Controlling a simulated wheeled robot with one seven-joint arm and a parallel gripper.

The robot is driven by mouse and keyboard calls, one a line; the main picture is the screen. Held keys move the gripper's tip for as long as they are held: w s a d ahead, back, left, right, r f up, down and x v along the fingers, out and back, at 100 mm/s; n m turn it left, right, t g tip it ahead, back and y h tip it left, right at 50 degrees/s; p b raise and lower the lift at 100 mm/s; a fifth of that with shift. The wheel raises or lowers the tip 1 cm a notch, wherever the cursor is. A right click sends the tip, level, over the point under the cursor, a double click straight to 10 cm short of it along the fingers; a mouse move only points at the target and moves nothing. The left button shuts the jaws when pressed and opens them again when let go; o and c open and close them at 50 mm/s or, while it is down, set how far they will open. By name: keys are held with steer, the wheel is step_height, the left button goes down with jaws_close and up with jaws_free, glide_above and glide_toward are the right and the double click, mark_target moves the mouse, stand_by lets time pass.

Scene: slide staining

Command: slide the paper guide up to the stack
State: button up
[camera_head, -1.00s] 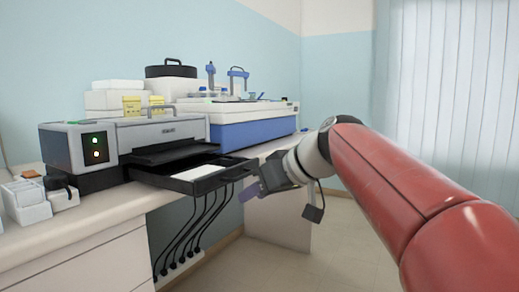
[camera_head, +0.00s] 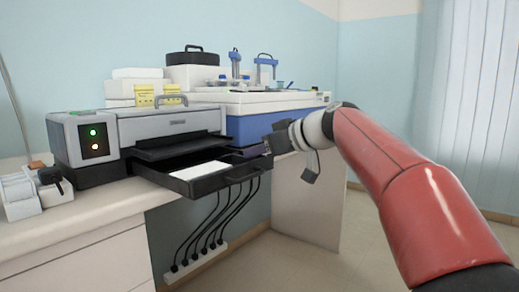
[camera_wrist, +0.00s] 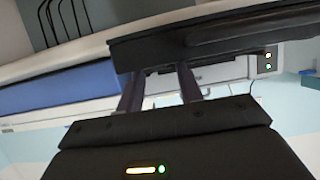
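White paper (camera_head: 198,176) lies as a stack in the black pulled-out tray (camera_head: 222,181) of the printer (camera_head: 170,122). I cannot make out the paper guide in either view. My gripper (camera_head: 262,148) is at the right end of the tray in the head view. In the wrist view, which looks upside down, its two dark fingers (camera_wrist: 157,72) stand apart with a gap between them, and nothing shows held. The fingertips overlap the edge of the dark tray (camera_wrist: 215,36); I cannot tell whether they touch it.
A blue-and-white machine (camera_head: 262,121) stands behind the tray on the right. Black cables (camera_head: 214,218) hang below the tray to a power strip (camera_head: 200,258). Small white containers (camera_head: 34,192) stand left of the printer. The floor at the right is clear.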

steer(key=shift+w+a+f, duration=0.15)
steer(key=shift+a, duration=0.1)
jaws_close()
steer(key=shift+s+a+f+b, duration=0.1)
steer(key=shift+s+a+b, duration=0.85)
steer(key=shift+s+b, duration=0.25)
steer(key=shift+s, duration=0.1)
jaws_free()
steer(key=shift+d, duration=0.1)
